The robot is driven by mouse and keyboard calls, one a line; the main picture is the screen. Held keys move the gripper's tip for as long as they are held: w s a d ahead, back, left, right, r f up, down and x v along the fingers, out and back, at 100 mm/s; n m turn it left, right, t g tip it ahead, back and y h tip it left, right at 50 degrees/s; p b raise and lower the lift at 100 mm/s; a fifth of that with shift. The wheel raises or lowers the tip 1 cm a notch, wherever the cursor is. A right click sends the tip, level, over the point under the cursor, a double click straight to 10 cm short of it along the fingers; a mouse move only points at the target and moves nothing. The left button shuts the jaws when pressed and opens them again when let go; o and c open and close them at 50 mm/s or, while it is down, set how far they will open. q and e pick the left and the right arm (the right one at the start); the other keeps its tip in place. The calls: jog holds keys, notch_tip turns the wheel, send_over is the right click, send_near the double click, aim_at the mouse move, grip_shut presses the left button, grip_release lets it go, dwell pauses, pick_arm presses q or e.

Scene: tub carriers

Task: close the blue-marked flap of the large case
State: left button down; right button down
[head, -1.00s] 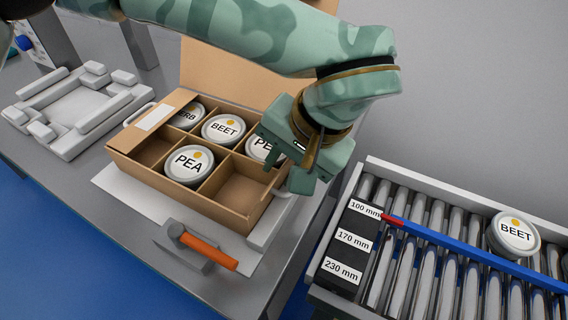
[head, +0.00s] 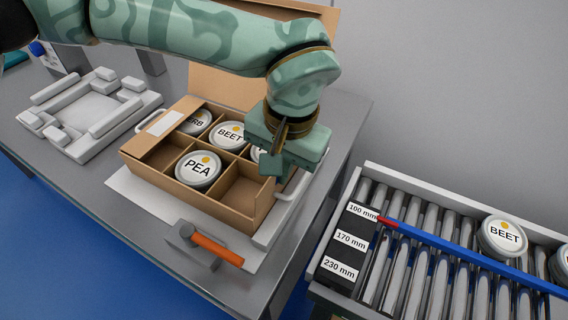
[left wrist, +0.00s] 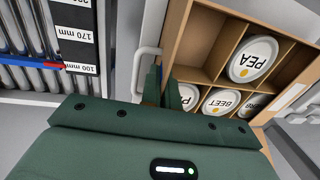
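The large case (head: 190,195) is an open brown carton with compartments, holding several lidded tubs; it also shows in the left wrist view (left wrist: 207,45). Its tall back flap (head: 232,88) stands up, partly behind my arm. A narrow flap with a white label (head: 163,123) lies at its left end. My left gripper (head: 280,165) is at the case's right end, over the rear right compartment. In the left wrist view its fingers (left wrist: 164,92) are close together beside the case edge. Finger contact is unclear.
The case stands on a pale tray with a handle (head: 294,187). An orange-handled tool (head: 215,247) lies in front and a white fixture (head: 90,108) stands left. A roller conveyor (head: 430,245) with a BEET tub (head: 503,236) is at right.

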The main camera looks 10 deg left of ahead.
pick_arm(q)
jog(key=shift+w+a+r+g+h+p, duration=0.1)
jog(key=shift+a+g+h+p, duration=0.15)
jog(key=shift+h, duration=0.25)
jog(key=shift+w+a+g+h+p, duration=0.1)
jog(key=shift+g+h+p, duration=0.15)
jog(key=shift+h, duration=0.25)
jog(key=shift+a+h, duration=0.2)
jog(key=shift+h, duration=0.4)
pick_arm(e)
jog(key=shift+w+r, duration=0.35)
jog(key=shift+r, duration=0.35)
pick_arm(q)
jog(key=shift+g, duration=0.3)
pick_arm(e)
jog(key=shift+a, duration=0.15)
pick_arm(q)
jog(key=c, duration=1.6)
grip_release()
jog(key=shift+c, duration=0.2)
jog(key=shift+w, duration=0.1)
